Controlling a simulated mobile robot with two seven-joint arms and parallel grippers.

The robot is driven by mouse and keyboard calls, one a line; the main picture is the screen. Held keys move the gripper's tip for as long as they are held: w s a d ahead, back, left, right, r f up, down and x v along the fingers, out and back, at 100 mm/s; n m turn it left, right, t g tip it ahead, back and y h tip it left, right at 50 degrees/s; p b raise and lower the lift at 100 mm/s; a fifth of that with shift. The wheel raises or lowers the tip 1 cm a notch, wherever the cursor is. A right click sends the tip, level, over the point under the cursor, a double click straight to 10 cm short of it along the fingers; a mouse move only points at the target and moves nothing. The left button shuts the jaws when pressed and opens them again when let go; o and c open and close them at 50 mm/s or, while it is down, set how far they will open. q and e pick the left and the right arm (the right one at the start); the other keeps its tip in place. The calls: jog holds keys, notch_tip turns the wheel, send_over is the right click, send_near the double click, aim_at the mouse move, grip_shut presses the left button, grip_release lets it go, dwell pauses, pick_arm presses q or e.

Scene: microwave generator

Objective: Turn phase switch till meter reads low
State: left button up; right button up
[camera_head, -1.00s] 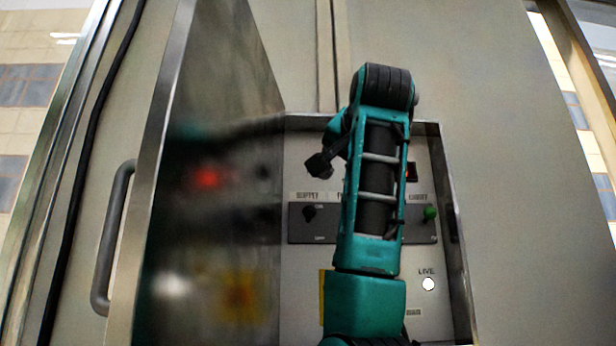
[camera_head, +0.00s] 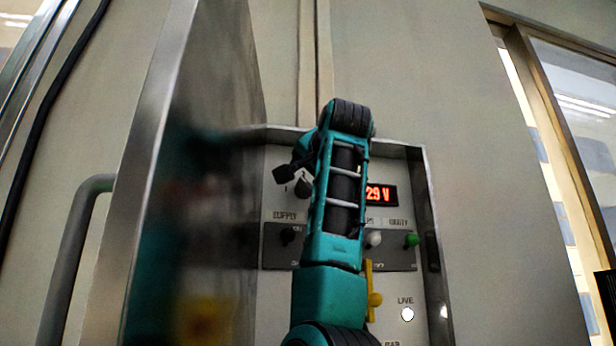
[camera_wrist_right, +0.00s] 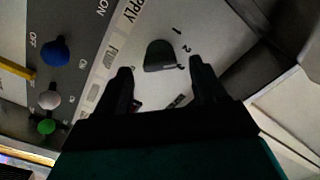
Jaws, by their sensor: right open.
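The phase switch (camera_wrist_right: 159,55) is a dark rotary knob with numbers around it. In the right wrist view it sits just beyond and between the fingertips of my right gripper (camera_wrist_right: 160,78), which is open. In the head view the knob (camera_head: 304,187) shows partly, beside my right gripper (camera_head: 290,171). The fingers look apart from the knob, but contact is hard to judge. The meter (camera_head: 378,194) shows red digits ending in "29 V"; its left part is hidden behind my right arm. My left gripper is not in view.
A white LIVE lamp (camera_head: 407,314) is lower right. The open cabinet door (camera_head: 150,130) stands close on the left.

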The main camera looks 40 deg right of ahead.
aim_at(306, 187)
jog(key=x, duration=0.2)
jog(key=shift+w+d+p, duration=0.15)
jog(key=shift+w+p, duration=0.1)
jog(key=shift+p, duration=0.05)
jog(key=shift+w, duration=0.1)
jog(key=shift+c, duration=0.3)
jog(key=c, duration=1)
